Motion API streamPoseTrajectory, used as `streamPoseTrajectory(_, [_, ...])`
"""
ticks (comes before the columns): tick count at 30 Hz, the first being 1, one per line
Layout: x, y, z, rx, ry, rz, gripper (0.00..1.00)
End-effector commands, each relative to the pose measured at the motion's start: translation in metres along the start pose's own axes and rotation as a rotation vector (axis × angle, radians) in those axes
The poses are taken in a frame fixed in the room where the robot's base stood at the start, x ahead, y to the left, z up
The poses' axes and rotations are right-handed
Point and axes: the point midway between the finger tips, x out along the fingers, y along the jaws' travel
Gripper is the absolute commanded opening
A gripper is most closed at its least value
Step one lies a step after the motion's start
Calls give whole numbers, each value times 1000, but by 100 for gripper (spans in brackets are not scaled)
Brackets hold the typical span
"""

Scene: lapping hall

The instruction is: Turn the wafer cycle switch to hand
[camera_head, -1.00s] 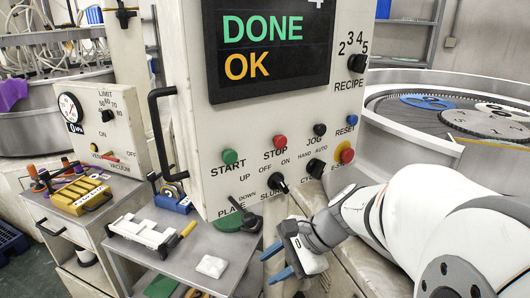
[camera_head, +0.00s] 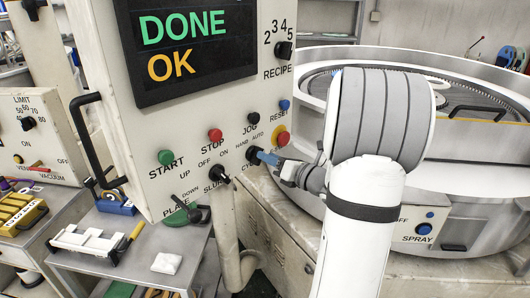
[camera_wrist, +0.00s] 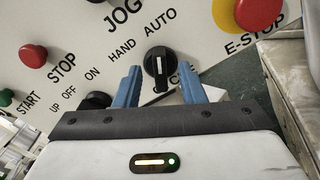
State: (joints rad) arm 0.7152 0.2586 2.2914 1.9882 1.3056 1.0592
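The cycle switch (camera_wrist: 158,62) is a black knob on the white panel, with HAND and AUTO printed above it. Its white mark appears to point toward AUTO in the wrist view. My gripper (camera_wrist: 161,75) is open, with its two blue fingers on either side of the knob's lower part in that view. I cannot tell whether they touch it. In the head view my gripper (camera_head: 264,157) is at the panel, coming from the right, and the switch (camera_head: 253,152) is partly hidden behind a blue finger. The CYCLE label is partly covered.
The red E-STOP button (camera_wrist: 257,12) is close to the right of the switch. The black slurry knob (camera_head: 220,176) is to its left, and the black JOG button (camera_head: 254,118) is above. A screen (camera_head: 184,42) reads DONE OK. A lapping machine (camera_head: 480,75) stands behind my arm.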

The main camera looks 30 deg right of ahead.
Motion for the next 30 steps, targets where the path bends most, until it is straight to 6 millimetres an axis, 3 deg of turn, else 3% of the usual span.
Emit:
streamPoseTrajectory(6, [24, 1, 0, 0, 1, 1, 36])
streamPoseTrajectory(16, [27, 0, 0, -2, 1, 0, 36])
streamPoseTrajectory(30, [27, 0, 0, -2, 1, 0, 0])
